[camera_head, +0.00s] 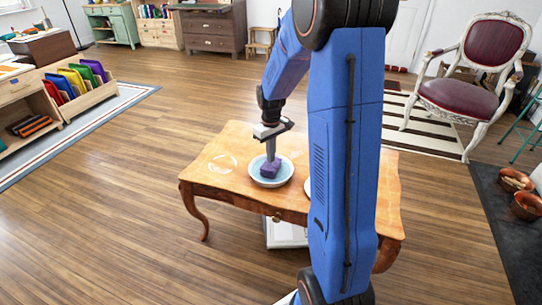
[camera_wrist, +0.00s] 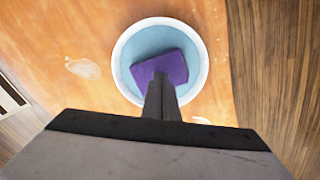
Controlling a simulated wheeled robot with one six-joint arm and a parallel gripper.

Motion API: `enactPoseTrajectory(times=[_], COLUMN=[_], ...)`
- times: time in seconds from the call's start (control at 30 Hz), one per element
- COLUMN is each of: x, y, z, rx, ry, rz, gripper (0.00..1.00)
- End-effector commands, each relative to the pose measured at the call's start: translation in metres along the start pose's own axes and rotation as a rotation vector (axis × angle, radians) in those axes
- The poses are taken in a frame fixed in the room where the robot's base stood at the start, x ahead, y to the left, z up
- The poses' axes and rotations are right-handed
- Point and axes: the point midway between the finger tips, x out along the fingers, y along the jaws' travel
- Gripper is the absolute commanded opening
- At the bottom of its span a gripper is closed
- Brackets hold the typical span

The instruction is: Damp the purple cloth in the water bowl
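The purple cloth (camera_head: 271,171) is a small folded block inside the white-rimmed water bowl (camera_head: 254,180) on the wooden table. In the wrist view, the cloth (camera_wrist: 172,66) lies over the pale blue water of the bowl (camera_wrist: 118,62), and its lower edge is behind my fingers. My gripper (camera_head: 271,158) points straight down into the bowl. Its fingertips (camera_wrist: 160,84) are together at the cloth's near edge and appear shut on it. How deep the cloth sits in the water is hard to tell.
The wooden table (camera_head: 215,178) has free room left of the bowl, around a pale ring mark (camera_head: 222,164). A white dish (camera_head: 307,187) beside the bowl is mostly hidden by my arm. A red-seated chair (camera_head: 460,97) stands well behind at right.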

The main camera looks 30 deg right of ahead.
Motion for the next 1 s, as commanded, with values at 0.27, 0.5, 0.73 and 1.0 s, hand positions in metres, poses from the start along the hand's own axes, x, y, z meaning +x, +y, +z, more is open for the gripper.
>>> enactPoseTrajectory(times=[0.27, 0.5, 0.73, 1.0], x=[0.003, 0.007, 0.011, 0.012], y=[0.0, 0.0, 0.0, 0.0], z=[0.0, 0.0, 0.0, 0.0], rx=[0.0, 0.0, 0.0, 0.0], ry=[0.0, -0.001, 0.0, 0.0], rz=[0.0, 0.0, 0.0, 0.0], gripper=[0.0, 0.0, 0.0, 0.0])
